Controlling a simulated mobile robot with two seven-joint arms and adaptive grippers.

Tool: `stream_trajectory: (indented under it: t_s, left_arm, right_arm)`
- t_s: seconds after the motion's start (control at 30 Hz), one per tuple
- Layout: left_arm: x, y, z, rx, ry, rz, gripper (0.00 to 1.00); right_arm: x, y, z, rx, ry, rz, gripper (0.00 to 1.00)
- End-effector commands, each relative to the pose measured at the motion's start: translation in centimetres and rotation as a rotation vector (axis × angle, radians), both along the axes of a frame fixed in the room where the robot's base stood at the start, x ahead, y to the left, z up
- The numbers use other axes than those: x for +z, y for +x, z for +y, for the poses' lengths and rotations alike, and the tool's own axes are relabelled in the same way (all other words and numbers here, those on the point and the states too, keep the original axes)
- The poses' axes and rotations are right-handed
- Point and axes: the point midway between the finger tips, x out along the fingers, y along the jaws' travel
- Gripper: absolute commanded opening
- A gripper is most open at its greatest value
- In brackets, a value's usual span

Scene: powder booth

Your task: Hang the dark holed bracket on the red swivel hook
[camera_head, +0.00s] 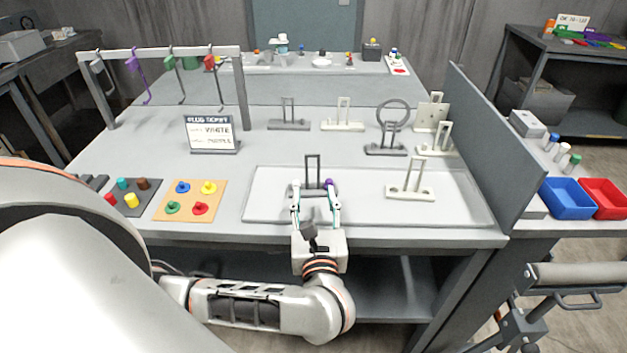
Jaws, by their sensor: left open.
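The dark bracket (313,167), an upright loop on a low base, stands in the pale tray (268,205) on the bench. My left gripper (314,190) is open, with its fingers on either side of the bracket's base. I cannot tell whether they touch it. A purple piece (329,183) shows at the base's right end and a whitish one at its left; the fingers partly hide both ends. The red swivel hook (210,63) hangs on the grey rail (165,52) at the back left, rightmost of the coloured hooks. My right gripper is out of view.
A white bracket (410,191) stands in the tray's right part; several pale and grey brackets stand behind. A sign (211,134) stands between tray and rail. A peg board (190,201) lies left. A grey panel (487,140) bounds the bench's right.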

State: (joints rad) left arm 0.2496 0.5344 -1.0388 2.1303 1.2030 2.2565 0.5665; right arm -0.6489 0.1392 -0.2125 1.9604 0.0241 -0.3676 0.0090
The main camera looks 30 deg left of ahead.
Motion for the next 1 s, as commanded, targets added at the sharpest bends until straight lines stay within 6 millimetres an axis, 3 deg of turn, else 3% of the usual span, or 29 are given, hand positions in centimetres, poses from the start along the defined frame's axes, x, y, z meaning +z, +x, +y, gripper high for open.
stream_trajectory:
  t_s: [0.4, 0.9, 1.0]
  left_arm:
    - [-0.4, 5.4, 4.1, 0.001, 0.002, 0.0, 0.42]
    - [0.0, 6.5, 4.9, -0.001, 0.001, 0.0, 0.42]
    - [0.0, 6.5, 4.9, -0.001, 0.001, 0.0, 0.16]
  right_arm:
    - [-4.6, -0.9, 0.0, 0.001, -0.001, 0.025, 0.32]
    - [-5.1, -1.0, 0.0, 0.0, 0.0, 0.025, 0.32]
    - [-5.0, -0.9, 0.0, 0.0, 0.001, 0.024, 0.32]
